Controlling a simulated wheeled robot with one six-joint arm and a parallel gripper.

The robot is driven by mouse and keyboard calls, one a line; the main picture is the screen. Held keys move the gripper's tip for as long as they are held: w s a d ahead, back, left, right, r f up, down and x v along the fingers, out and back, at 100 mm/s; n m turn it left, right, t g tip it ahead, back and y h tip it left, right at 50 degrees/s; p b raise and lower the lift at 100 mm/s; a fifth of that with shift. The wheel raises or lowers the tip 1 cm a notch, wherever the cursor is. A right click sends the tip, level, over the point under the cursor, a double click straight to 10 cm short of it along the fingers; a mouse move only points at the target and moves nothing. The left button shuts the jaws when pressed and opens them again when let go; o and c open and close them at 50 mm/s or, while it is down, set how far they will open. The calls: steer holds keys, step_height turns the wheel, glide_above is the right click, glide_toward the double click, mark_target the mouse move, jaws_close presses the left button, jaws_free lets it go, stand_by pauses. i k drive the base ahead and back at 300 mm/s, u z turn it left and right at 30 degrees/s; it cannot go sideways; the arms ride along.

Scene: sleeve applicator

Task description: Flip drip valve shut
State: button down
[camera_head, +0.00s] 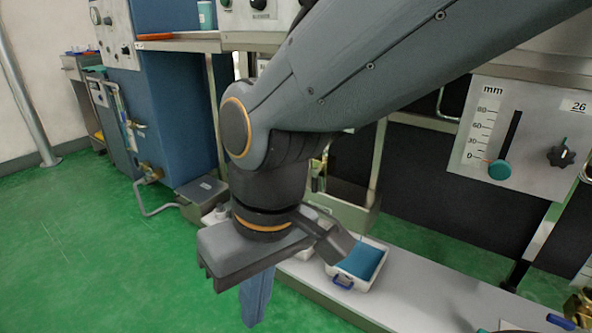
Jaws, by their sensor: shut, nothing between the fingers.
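My gripper (252,316) hangs downward in the lower middle of the view, below my dark grey arm. Its blue fingers are shut and empty, over the green floor beside a low shelf. A brass valve fitting (580,306) with a blue lever (560,321) shows at the lower right edge, partly cut off by the frame. Another brass fitting (149,171) is on the pipe at the blue cabinet, at left. I cannot tell which fitting is the drip valve, nor how either is set. My gripper is apart from both.
A white tray (338,270) with blue contents is on the low shelf (420,308), right of my gripper. A panel (475,130) with a slider and knob is at right. The blue cabinet (172,95) stands at left. Green floor (70,240) is clear at left.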

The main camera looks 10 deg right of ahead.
mark_target(316, 171)
steer(key=z, duration=0.5)
steer(key=k, duration=1.25)
steer(key=u, duration=0.25)
steer(key=i, duration=0.65)
steer(key=u, duration=0.75)
steer(key=i, duration=1.25)
steer(key=z, duration=0.95)
steer(key=i, duration=0.3)
steer(key=z, duration=0.3)
